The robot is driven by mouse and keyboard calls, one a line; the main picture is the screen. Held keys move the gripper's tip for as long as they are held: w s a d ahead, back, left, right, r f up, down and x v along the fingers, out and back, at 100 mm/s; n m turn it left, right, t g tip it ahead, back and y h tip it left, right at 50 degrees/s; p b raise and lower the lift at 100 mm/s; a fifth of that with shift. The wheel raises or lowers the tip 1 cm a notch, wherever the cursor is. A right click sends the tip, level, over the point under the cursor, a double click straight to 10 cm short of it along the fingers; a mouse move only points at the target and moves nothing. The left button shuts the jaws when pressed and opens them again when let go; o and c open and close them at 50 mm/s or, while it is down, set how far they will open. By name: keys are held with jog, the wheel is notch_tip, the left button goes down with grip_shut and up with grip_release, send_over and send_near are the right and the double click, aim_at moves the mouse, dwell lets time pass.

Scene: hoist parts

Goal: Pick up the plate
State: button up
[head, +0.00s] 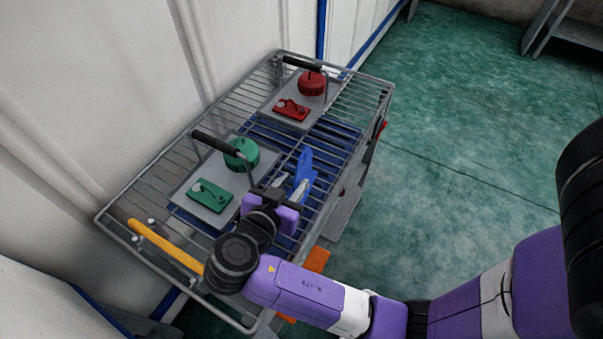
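Two grey plates lie on a wire-topped cart (120,208). The nearer plate (187,191) carries a round green part and a flat green part, and has a raised bar handle with a black grip (214,142). The farther plate (272,109) carries a round red part and a flat red part, with a similar black-gripped handle (302,64). My gripper (277,194) is above the cart, just right of the nearer plate in the picture. My wrist hides part of it, and I cannot tell whether its fingers are open or whether it touches the nearer handle.
A blue and grey object (304,166) is close beyond my gripper. The cart has a yellow push handle (165,249) at its near end. A white ribbed wall (110,100) runs along its left side. Open green floor (450,130) lies to the right.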

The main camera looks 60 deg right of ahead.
aim_at(303, 173)
jog(key=shift+p+x, duration=0.55)
jog(key=shift+x, duration=1.7)
jog(key=shift+s, duration=0.1)
grip_shut()
jog(key=shift+r, duration=0.1)
